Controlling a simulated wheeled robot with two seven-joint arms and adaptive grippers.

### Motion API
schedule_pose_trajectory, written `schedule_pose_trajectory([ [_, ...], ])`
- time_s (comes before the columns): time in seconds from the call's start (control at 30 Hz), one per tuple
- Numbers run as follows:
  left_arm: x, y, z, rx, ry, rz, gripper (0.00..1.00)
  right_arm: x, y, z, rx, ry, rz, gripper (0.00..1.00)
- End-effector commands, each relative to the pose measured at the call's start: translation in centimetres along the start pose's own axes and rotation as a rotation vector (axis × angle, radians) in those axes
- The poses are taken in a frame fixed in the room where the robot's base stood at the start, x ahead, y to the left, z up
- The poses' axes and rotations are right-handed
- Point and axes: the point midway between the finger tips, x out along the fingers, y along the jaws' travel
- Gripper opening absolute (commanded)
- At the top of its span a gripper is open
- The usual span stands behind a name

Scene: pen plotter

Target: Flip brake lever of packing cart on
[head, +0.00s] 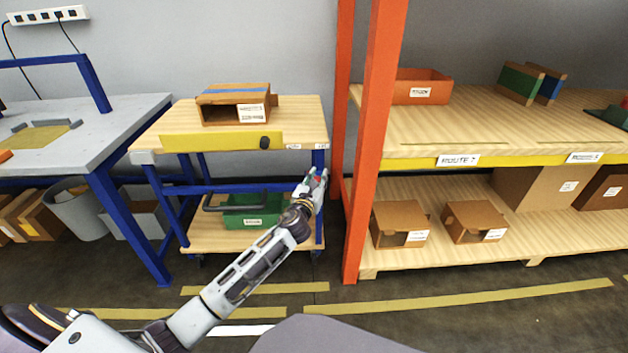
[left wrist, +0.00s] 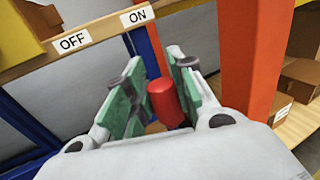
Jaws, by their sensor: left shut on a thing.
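The packing cart (head: 310,115) has a wooden top with a yellow front board and blue legs. Its front edge carries an OFF label (left wrist: 72,40) on the left and an ON label (left wrist: 138,16) on the right. A red cylindrical lever handle (left wrist: 165,102) shows below the labels, nearer the ON side. My left gripper (head: 316,180) is at the cart's right front leg, its green-padded fingers (left wrist: 152,80) on either side of the red handle and shut on it. The lever's pivot is hidden. My right gripper is out of view.
An orange rack post (head: 365,150) stands close to the right of my left gripper. An open cardboard box (head: 233,103) sits on the cart top, and a green crate (head: 250,215) on its lower shelf. A grey-topped workbench (head: 100,115) is at left.

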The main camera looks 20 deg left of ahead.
Motion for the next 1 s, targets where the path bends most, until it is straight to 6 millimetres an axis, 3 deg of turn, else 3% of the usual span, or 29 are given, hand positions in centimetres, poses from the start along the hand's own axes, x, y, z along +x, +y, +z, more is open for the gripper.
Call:
schedule_pose_trajectory([
  [0.5,1.4,-1.7,0.1,-0.001,0.0,0.211,0.0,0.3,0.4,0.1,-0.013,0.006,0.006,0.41],
  [1.0,1.8,-1.9,0.1,0.0,-0.001,0.264,0.0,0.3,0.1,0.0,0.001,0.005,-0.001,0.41],
])
